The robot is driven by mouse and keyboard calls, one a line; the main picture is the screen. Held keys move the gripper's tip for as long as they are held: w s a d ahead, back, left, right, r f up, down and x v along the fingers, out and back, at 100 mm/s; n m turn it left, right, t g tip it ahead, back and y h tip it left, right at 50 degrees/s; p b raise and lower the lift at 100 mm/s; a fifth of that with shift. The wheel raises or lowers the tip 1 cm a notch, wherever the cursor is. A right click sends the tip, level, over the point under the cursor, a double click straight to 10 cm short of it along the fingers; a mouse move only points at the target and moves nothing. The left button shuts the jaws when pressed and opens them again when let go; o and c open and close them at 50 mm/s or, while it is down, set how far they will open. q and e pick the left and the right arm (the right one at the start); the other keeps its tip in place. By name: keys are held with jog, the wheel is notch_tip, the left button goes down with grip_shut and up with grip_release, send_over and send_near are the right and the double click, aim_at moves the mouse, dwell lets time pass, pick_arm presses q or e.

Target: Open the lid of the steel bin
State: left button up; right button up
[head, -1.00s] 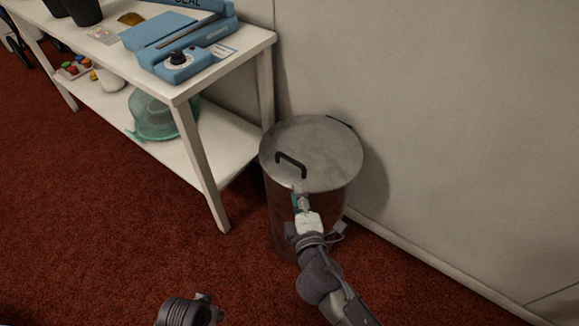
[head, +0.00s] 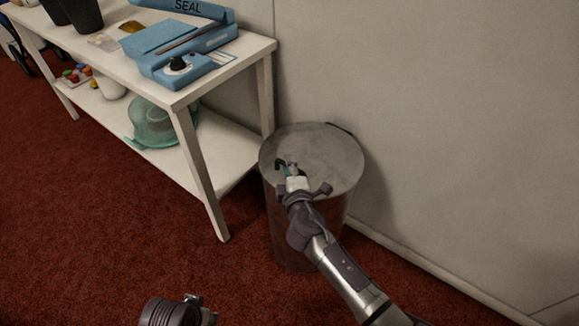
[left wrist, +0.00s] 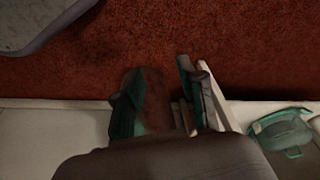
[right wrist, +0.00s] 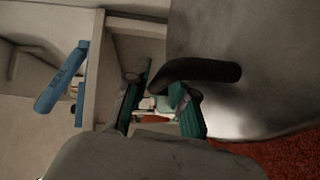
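The steel bin (head: 325,215) stands on the carpet against the wall, with its flat round lid (head: 325,150) closed on top. The lid also fills the upper right of the right wrist view (right wrist: 260,40). My right gripper (head: 286,166) is over the near left part of the lid, at its dark handle, which it mostly hides in the head view. In the right wrist view the black handle (right wrist: 200,72) crosses in front of the right finger, and the fingers (right wrist: 160,105) are apart. I cannot tell whether they touch it. My left gripper (left wrist: 158,95) is open and empty, away from the bin.
A white two-level table (head: 225,75) stands left of the bin, its leg close by. It carries a blue sealer (head: 180,50) on top and a teal container (head: 155,120) below. Wall (head: 430,120) is behind and right. Red carpet (head: 100,220) is clear in front.

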grip_shut()
dwell(0.3)
